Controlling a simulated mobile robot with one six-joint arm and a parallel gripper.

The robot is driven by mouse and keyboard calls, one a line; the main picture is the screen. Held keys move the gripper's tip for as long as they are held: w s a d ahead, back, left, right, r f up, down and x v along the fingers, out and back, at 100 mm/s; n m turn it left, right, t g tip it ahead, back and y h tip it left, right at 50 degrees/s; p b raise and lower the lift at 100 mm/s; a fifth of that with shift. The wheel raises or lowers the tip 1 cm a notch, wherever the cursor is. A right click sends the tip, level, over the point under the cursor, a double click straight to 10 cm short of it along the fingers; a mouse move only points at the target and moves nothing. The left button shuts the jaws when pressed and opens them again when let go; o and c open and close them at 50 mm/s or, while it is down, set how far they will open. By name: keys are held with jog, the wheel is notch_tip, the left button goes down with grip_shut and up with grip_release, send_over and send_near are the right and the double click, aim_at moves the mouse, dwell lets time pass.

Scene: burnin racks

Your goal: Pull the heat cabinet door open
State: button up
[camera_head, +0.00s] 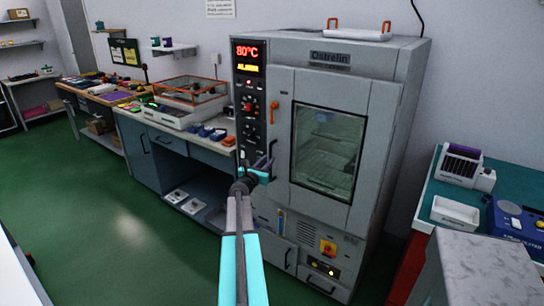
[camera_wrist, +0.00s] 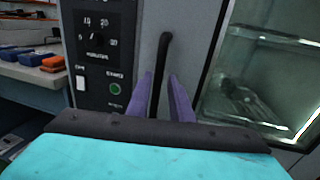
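The heat cabinet (camera_head: 340,60) is a large grey unit with a display reading 80°C. Its door (camera_head: 374,150) has a dark window and looks closed. A dark upright handle (camera_head: 272,148) stands at the door's left side, and it also shows in the wrist view (camera_wrist: 163,58). My gripper (camera_head: 259,163) is at this handle. In the wrist view its two purple fingers (camera_wrist: 162,88) stand on either side of the bar and look apart. Whether either finger touches the bar is hard to tell. The bar's lower end is hidden behind my gripper.
An orange lever (camera_head: 274,111) sits above the handle. The control panel (camera_head: 250,100) is just left of the door. A workbench (camera_head: 180,140) adjoins the cabinet's left side. A teal-topped table (camera_head: 500,175) stands at right. Green floor (camera_head: 110,220) is clear at left.

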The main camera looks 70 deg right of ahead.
aim_at(270, 157)
jog(key=shift+s+d+p, duration=0.15)
jog(key=shift+d+p, duration=0.25)
jog(key=shift+d, duration=1.85)
